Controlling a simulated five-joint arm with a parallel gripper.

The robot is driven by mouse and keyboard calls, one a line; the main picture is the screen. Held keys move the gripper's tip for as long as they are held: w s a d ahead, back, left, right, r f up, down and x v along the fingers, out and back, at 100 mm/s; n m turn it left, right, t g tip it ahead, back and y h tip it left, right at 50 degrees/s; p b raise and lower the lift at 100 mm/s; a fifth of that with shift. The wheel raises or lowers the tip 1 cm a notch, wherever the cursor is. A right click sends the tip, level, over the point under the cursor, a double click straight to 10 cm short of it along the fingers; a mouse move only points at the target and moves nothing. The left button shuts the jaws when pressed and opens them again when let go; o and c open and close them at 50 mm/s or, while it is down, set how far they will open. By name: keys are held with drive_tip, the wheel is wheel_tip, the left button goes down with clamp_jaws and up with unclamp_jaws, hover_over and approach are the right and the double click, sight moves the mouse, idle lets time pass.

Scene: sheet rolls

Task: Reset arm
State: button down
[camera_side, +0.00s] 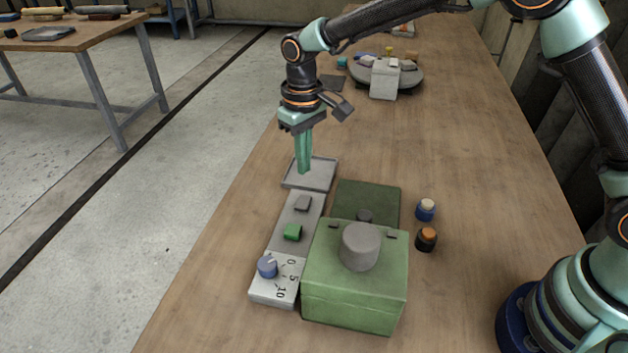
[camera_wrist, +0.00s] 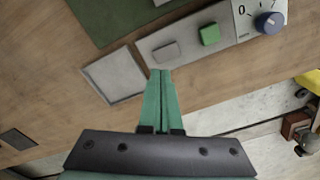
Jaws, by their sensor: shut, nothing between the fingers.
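My gripper (camera_side: 304,172) is shut and empty, pointing down with its fingertips over or near the shallow grey tray (camera_side: 318,183). In the wrist view its closed fingers (camera_wrist: 161,74) overlap the edge between the tray (camera_wrist: 112,75) and the grey control panel (camera_wrist: 150,48). I cannot tell whether the tips touch anything. The panel (camera_side: 283,263) carries a grey button (camera_side: 302,203), a green button (camera_side: 292,232) and a blue knob (camera_side: 267,266) beside a printed scale. The green and grey buttons also show in the wrist view, with the blue knob (camera_wrist: 268,23).
A green box (camera_side: 355,300) with a grey cylinder (camera_side: 360,246) on top stands right of the panel, beside a dark green mat (camera_side: 375,197). Two small capped jars (camera_side: 426,210) (camera_side: 426,239) stand farther right. A round grey stand (camera_side: 412,78) is at the back.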

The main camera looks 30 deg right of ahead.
drive_tip(key=s+d+r+m+t, duration=0.2)
drive_tip(key=s+d+r+t, duration=0.2)
drive_tip(key=s+d+r, duration=0.9)
drive_tip(key=s+d+r+m+t, duration=0.1)
drive_tip(key=s+d, duration=0.4)
drive_tip(key=shift+r+t, duration=0.2)
drive_tip(key=shift+t, duration=0.1)
drive_tip(key=c, duration=1.5)
unclamp_jaws()
drive_tip(key=shift+c, duration=0.2)
